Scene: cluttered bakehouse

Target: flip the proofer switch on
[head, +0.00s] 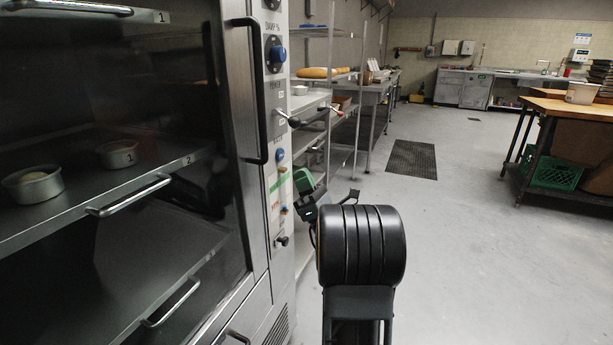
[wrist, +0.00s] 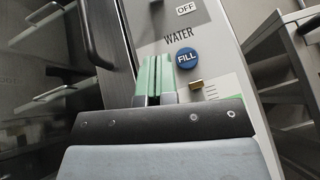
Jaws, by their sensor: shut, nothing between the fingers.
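The proofer (head: 262,185) is the tall steel cabinet at left, with a narrow control panel on its right edge. Its power switch (head: 287,118) is a dark-tipped lever under the POWER label, sticking out to the right; I cannot tell its setting for certain. My gripper (head: 304,181) has green fingers and is shut and empty, in front of the panel and lower than the switch. In the wrist view the gripper (wrist: 153,80) is left of and below the blue FILL button (wrist: 187,58).
A brass-coloured knob (wrist: 196,85) sits below the FILL button. The proofer's door handle (head: 254,90) stands out left of the panel. A wire shelf rack (head: 331,75) is just behind the proofer. The floor (head: 450,235) at right is clear up to a wooden table (head: 545,103).

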